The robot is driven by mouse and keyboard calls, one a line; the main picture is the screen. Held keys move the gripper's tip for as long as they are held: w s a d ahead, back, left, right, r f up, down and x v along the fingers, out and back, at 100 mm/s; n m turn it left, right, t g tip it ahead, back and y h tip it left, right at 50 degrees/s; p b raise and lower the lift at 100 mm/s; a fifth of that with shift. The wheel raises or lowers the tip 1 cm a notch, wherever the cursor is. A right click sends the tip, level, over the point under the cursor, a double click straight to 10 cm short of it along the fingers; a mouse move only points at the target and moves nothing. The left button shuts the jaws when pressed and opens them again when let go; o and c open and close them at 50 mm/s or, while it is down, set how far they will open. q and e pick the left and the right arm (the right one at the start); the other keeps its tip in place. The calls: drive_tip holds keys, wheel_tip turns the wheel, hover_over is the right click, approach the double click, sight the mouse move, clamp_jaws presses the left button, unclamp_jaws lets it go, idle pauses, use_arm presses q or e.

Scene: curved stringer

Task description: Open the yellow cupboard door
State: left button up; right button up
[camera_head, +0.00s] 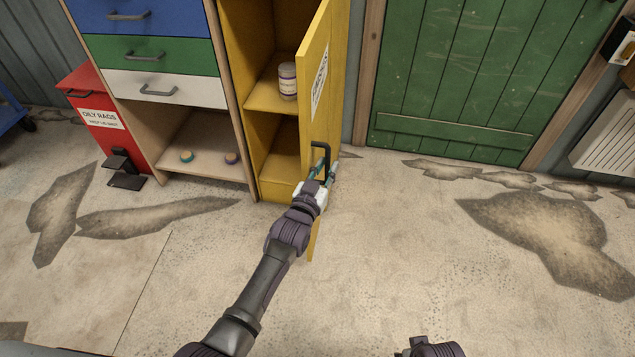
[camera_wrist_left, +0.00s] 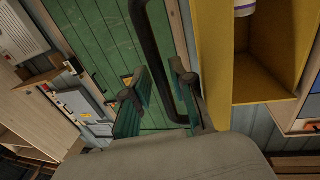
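The yellow cupboard (camera_head: 272,141) stands open, and a jar with a white lid sits on its shelf. Its yellow door (camera_head: 313,127) is swung out toward me, seen nearly edge-on. The dark bar handle (camera_head: 319,147) is on the door's right-hand face. My left gripper (camera_head: 325,174) is at the lower part of this handle. In the left wrist view, the handle (camera_wrist_left: 156,50) runs down between the teal fingers, with gaps beside it, so the gripper looks open around it. Only a small part of my right arm shows at the bottom edge; its gripper is not visible.
Left of the cupboard are blue, green and white drawers (camera_head: 165,89) above an open shelf, and a red oily-rags bin (camera_head: 97,118). A green plank door (camera_head: 470,80) is behind at the right. The stained floor (camera_head: 400,260) in front is clear.

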use_arm(q)
drive_tip(key=v, duration=1)
drive_tip(key=shift+s+a, duration=0.15)
drive_tip(key=shift+s, duration=0.2)
